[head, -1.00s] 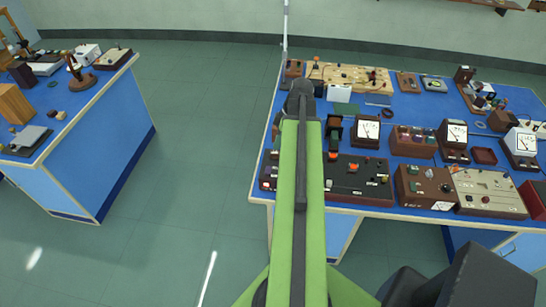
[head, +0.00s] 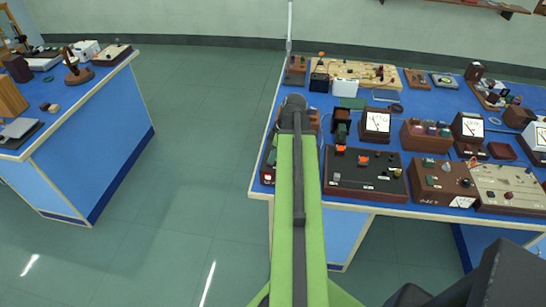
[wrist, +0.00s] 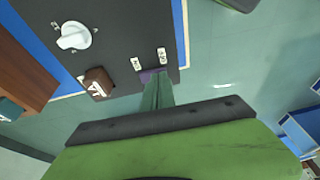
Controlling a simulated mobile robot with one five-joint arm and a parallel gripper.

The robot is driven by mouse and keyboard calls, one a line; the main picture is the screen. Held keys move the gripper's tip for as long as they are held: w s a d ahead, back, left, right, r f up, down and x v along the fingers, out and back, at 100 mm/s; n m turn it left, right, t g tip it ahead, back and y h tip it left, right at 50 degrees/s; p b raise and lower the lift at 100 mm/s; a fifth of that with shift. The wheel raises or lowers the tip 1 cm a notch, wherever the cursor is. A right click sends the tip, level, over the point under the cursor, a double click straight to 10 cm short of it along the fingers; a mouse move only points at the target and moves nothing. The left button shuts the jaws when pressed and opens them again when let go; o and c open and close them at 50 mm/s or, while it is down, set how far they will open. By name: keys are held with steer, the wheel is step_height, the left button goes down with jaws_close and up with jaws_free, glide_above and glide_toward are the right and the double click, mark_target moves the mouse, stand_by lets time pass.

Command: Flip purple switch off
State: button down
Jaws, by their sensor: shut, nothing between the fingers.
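In the head view, my arm hides the gripper and the switch.
A white knob (wrist: 73,36) and a brown block (wrist: 96,83) stand on the panel in the wrist view. In the head view, a black control box (head: 365,180) and several meters crowd the blue bench to the right of my arm. Open floor (head: 190,150) lies left.

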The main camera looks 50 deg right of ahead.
steer(key=shift+s+a+f+b, duration=0.2)
steer(key=shift+a+f+b, duration=0.05)
steer(key=shift+f+b, duration=0.25)
steer(key=shift+s+r, duration=0.1)
steer(key=shift+r, duration=0.2)
steer(key=shift+f, duration=0.1)
steer(key=shift+d, duration=0.15)
steer(key=shift+w+d, duration=0.55)
steer(key=shift+d, duration=0.15)
